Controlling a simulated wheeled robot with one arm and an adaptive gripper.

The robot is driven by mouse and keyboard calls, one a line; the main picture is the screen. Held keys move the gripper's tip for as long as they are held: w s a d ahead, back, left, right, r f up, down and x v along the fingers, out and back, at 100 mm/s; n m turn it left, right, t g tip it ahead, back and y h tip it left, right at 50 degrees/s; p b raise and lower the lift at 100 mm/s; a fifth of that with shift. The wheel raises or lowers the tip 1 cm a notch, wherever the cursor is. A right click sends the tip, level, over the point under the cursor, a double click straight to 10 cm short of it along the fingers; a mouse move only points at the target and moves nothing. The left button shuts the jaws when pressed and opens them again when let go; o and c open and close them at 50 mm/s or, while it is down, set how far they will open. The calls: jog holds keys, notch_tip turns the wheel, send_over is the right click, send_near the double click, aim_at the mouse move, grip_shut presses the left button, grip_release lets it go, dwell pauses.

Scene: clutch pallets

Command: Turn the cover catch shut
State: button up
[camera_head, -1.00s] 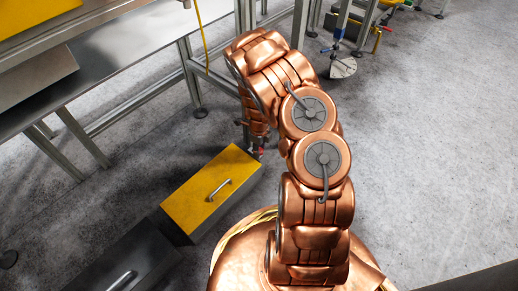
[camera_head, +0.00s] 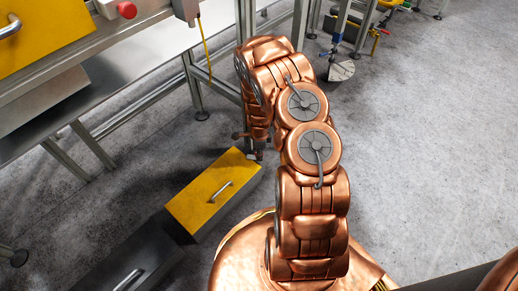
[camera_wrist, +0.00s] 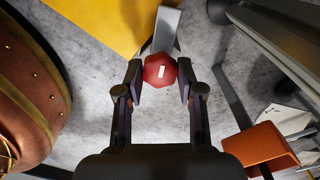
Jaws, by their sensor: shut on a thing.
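A red faceted knob (camera_wrist: 160,70) with a white mark on its face shows in the wrist view, at the end of a grey bar (camera_wrist: 165,28). I take it as the cover catch. My gripper (camera_wrist: 160,82) has one finger on each side of the knob and is shut on it. The yellow cover (camera_wrist: 95,22) lies beside it at the upper left. In the head view, the yellow cover (camera_head: 200,194) with a metal handle is low at the left of my arm. My gripper (camera_head: 255,148) is at its far right corner, where the knob is mostly hidden.
A dark box (camera_head: 125,262) with a handle stands in front of the yellow cover. A metal bench (camera_head: 130,85) on legs runs along the upper left, with a red button (camera_head: 127,10) on its equipment. The grey floor (camera_head: 425,160) at the right is clear.

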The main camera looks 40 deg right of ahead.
jog(key=n+p, duration=0.3)
jog(key=n, duration=0.3)
jog(key=shift+r+n, duration=0.1)
jog(key=shift+n, duration=0.2)
jog(key=n+p, duration=0.3)
jog(key=n, duration=0.2)
dwell(0.4)
jog(key=o, duration=1.1)
jog(key=shift+o, duration=0.2)
jog(key=shift+r, duration=3.6)
jog(key=shift+a, duration=0.1)
